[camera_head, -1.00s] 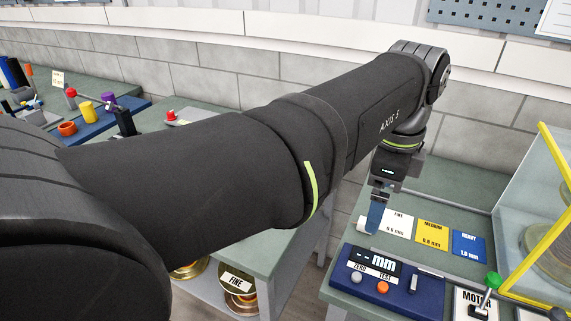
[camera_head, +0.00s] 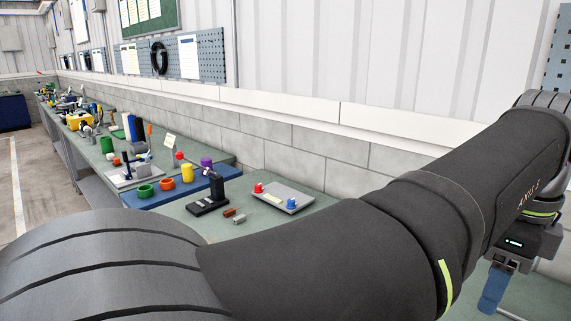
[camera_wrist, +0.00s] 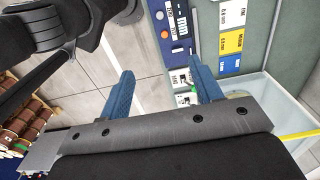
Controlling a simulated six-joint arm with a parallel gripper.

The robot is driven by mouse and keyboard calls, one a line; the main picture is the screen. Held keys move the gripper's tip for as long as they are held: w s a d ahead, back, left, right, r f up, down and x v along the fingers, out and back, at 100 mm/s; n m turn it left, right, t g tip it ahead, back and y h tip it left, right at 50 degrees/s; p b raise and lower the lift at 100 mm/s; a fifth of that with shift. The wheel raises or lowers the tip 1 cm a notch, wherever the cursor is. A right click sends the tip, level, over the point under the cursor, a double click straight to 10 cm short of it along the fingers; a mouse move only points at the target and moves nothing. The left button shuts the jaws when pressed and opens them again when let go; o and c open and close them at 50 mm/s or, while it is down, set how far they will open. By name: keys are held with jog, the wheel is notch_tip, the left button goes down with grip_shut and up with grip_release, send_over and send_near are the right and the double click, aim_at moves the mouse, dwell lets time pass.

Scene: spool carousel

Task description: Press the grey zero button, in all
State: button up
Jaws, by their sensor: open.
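The grey zero button (camera_wrist: 160,15) shows small in the wrist view, on the dark blue gauge panel (camera_wrist: 174,5). An orange button (camera_wrist: 164,34) sits beside it, with the display on its other side. My gripper (camera_wrist: 164,71) is open and empty, its two blue fingers spread apart. The panel lies beyond the fingertips in the picture, and neither finger covers the zero button. In the head view my gripper (camera_head: 491,291) is at the lower right, and the gauge panel is out of view.
White, yellow and blue cards (camera_wrist: 231,41) lie beside the panel. A clear-walled bin (camera_wrist: 262,88) with a yellow edge is at the right. In the head view, a plate with red and blue knobs (camera_head: 283,198) and a blue tray (camera_head: 150,196) stand on the left bench.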

grip_shut()
dwell(1.4)
